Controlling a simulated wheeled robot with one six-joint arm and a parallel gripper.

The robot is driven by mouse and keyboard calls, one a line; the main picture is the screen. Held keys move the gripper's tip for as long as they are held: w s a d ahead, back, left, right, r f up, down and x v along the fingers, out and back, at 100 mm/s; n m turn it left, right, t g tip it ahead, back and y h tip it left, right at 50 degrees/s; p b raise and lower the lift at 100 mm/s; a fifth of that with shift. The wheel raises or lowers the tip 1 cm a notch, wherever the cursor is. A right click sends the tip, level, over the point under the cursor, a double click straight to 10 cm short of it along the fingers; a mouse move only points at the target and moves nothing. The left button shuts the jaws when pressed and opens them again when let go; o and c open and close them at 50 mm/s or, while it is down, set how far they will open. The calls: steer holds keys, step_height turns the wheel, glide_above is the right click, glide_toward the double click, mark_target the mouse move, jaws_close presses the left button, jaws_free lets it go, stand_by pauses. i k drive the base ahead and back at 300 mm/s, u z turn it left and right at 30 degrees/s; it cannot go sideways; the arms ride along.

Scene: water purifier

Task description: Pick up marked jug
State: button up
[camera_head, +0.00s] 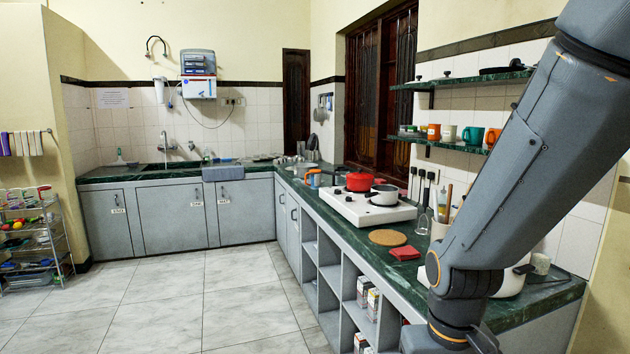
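I cannot make out a jug with a clear mark on it. A small orange vessel (313,178) stands on the green counter near its inner corner, beside some metal ware. It is too small in the head view to tell whether it is a jug or carries a mark. Several mugs stand on the lower wall shelf, among them an orange one (433,132) and a teal one (492,138). My arm fills the right foreground and hides part of the counter. My gripper is not in view.
The green counter (350,233) runs along the back and right. A white stove (366,207) bears a red pot (358,182) and a pan. A water purifier (198,75) hangs on the back wall. A wire rack (35,245) stands at left. The tiled floor is clear.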

mark_target(315, 175)
steer(key=z, duration=0.05)
steer(key=k, duration=0.45)
steer(key=u, duration=0.75)
steer(key=i, duration=5.75)
steer(key=z, duration=1.75)
